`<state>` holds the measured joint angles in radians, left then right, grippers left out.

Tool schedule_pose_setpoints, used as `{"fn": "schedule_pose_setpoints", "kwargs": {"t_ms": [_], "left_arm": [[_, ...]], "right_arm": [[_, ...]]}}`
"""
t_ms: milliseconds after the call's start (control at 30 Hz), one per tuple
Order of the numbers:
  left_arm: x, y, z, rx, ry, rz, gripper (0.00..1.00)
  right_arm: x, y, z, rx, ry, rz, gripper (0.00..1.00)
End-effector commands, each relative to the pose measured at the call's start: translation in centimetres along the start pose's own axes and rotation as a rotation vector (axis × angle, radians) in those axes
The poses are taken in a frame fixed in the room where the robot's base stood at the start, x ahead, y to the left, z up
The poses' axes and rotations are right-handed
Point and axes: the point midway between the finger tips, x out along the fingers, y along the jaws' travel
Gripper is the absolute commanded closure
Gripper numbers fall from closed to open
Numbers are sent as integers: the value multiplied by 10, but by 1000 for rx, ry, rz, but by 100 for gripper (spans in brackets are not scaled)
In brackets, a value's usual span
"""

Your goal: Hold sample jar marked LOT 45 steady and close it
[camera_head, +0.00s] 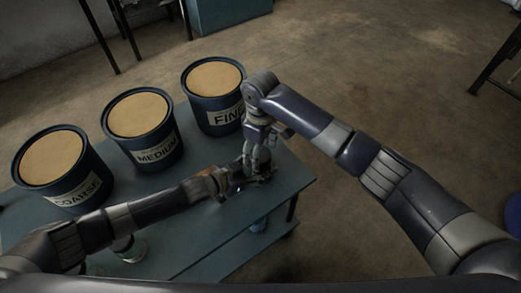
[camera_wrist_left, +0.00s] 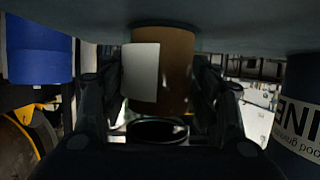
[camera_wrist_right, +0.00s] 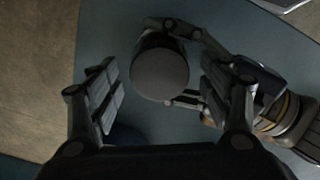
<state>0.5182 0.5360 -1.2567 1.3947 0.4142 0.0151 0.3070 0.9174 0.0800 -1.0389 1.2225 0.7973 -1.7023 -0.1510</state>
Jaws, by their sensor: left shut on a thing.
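The sample jar (camera_wrist_left: 160,70), with brown contents and a blank-looking white label, stands between my left gripper's fingers (camera_wrist_left: 160,105); no lot mark is readable. My left gripper (camera_head: 240,180) is shut on it at the table's right part. From above, a grey round top (camera_wrist_right: 160,74) shows in the right wrist view; I cannot tell how firmly it sits. My right gripper (camera_wrist_right: 165,92) is open, its fingers spread on either side of that top and apart from it. In the head view my right gripper (camera_head: 258,158) is above the left and hides the jar.
Three dark blue tubs marked COARSE (camera_head: 62,165), MEDIUM (camera_head: 143,132) and FINE (camera_head: 215,97) stand along the far side of the blue-grey table (camera_head: 285,178). Jars show low at the front (camera_head: 130,248).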

Motion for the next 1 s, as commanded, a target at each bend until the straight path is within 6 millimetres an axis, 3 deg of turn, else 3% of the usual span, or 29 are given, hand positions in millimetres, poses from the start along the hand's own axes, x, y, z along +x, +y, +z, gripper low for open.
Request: {"fn": "schedule_pose_setpoints", "kwargs": {"t_ms": [267, 700, 1000], "left_arm": [[0, 0, 1, -1, -2, 0, 100], [0, 0, 1, -1, -2, 0, 100], [0, 0, 1, -1, -2, 0, 100]], "right_arm": [[-6, 1, 0, -1, 1, 1, 28], [-91, 1, -1, -2, 3, 3, 28], [-119, 0, 0, 0, 0, 0, 28]]}}
